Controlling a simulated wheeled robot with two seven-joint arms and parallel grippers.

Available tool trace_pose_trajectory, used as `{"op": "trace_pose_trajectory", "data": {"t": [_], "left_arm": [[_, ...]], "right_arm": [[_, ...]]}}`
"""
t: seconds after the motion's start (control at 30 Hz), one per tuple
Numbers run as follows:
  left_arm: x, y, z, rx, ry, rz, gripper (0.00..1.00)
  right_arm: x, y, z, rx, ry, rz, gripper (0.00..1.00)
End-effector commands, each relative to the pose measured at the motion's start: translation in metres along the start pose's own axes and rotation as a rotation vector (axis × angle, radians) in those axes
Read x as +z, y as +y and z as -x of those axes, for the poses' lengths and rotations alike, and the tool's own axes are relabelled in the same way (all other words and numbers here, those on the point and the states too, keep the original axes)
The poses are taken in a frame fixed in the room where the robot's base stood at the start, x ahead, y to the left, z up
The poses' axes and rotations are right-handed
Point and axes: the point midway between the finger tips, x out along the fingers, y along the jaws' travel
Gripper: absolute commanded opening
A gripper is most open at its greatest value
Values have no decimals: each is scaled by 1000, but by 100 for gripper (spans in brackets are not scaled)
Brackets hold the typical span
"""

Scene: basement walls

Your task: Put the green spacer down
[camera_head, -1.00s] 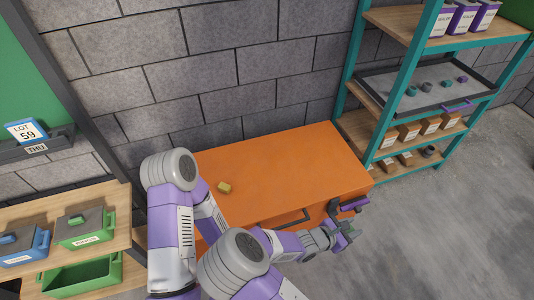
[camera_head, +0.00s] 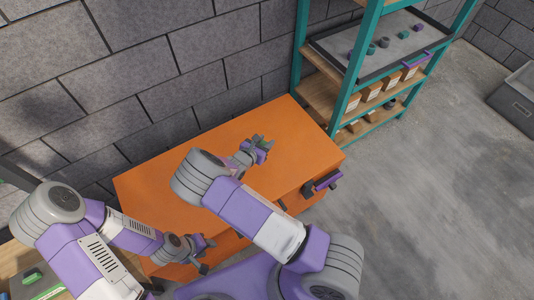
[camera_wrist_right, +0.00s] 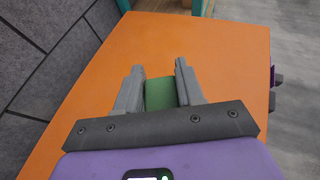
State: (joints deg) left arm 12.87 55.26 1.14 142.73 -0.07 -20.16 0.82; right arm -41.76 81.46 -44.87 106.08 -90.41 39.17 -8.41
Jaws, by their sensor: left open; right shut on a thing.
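The green spacer (camera_wrist_right: 159,94) shows in the right wrist view between the two grey fingers of my right gripper (camera_wrist_right: 158,68), which is shut on it. In the head view my right gripper (camera_head: 264,146) is over the back right part of the orange cabinet top (camera_head: 230,130). The wrist view shows the orange top (camera_wrist_right: 215,70) beneath the fingers. Whether the spacer touches the top I cannot tell. My left gripper (camera_head: 205,252) is open and empty near the cabinet's front left edge.
A teal-framed shelf (camera_head: 300,45) stands right of the cabinet; its tray (camera_head: 405,45) holds several small round parts. Small boxes (camera_head: 371,91) sit below. A purple and black fitting (camera_head: 322,183) sticks out at the cabinet's right front. The cabinet's left top is bare.

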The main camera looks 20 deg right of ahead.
Motion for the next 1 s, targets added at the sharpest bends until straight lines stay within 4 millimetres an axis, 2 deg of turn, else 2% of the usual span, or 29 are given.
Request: {"op": "trace_pose_trajectory", "data": {"t": [0.03,0.1,0.27,0.5,0.77,1.0], "left_arm": [[0,1,2,0,0,0,43],[0,1,3,0,0,0,43],[0,1,3,0,1,0,43],[-1,-4,-11,0,1,0,43],[-1,-6,-17,0,1,0,43],[-1,-10,-27,0,1,0,43]], "right_arm": [[4,0,-14,-16,-2,-14,8],[7,0,-28,-28,-7,-21,8],[8,-2,-48,-45,-17,-31,8],[-32,-1,-67,-46,-19,-30,8],[-52,-1,-76,-46,-20,-33,8],[-80,-1,-88,-46,-19,-34,8]]}}
